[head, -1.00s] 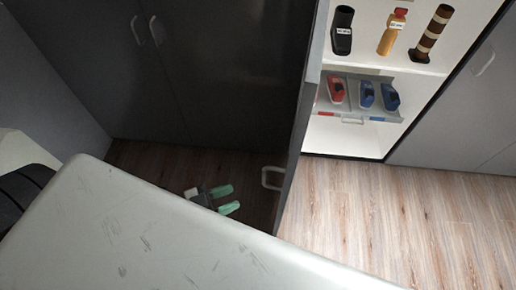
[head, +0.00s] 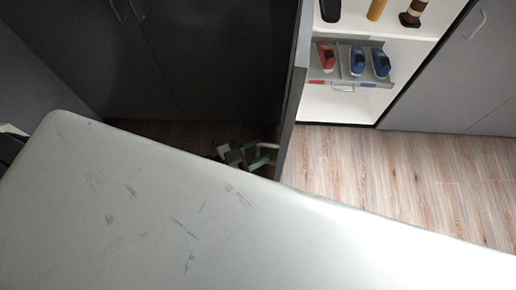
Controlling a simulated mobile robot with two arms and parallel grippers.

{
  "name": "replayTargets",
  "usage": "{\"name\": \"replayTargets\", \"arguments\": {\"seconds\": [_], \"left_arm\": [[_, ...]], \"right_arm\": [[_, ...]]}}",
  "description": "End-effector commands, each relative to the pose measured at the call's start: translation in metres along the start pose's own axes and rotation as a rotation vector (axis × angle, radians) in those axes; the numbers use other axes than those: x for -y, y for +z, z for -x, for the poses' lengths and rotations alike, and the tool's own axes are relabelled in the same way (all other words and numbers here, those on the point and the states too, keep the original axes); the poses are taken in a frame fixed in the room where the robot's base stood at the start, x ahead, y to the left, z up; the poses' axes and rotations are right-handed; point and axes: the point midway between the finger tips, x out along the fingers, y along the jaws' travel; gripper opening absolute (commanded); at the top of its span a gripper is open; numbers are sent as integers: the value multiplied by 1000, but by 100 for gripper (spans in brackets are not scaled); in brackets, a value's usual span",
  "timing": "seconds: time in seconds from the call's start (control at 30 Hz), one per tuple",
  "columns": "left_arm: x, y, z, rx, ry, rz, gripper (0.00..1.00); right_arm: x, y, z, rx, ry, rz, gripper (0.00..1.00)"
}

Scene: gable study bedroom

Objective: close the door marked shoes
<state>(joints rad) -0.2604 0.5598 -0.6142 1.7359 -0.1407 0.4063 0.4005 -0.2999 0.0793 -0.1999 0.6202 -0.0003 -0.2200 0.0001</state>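A dark grey cabinet door (head: 292,95) stands open, seen nearly edge-on beside the open cabinet (head: 335,105). No marking on it can be read from here. Its pale handle (head: 270,147) sits low on the door's left face. My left gripper (head: 255,156), with green fingertips, is right at this handle on the left side of the door. Its fingers appear apart; whether they touch or surround the handle is too small to tell. The lower part of the door and most of my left arm are hidden. My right gripper is not in view.
The cabinet holds a grey tray (head: 349,82) with red and blue items, and bottle-like things on the shelf above. Dark closed doors (head: 190,60) stand at left, grey ones (head: 455,90) at right. Wooden floor (head: 370,170) before the cabinet is clear.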

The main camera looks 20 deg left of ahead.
Motion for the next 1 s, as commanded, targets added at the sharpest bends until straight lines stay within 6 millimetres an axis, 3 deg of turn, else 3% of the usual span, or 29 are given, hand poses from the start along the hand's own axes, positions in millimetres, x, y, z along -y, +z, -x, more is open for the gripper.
{"name": "replayTargets", "arguments": {"seconds": [0.27,0.5,1.0], "left_arm": [[0,0,-2,0,0,0,35],[0,0,-2,-1,0,0,0],[-8,0,-12,-4,-21,4,0]], "right_arm": [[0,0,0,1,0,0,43],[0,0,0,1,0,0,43],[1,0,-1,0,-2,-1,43]]}}
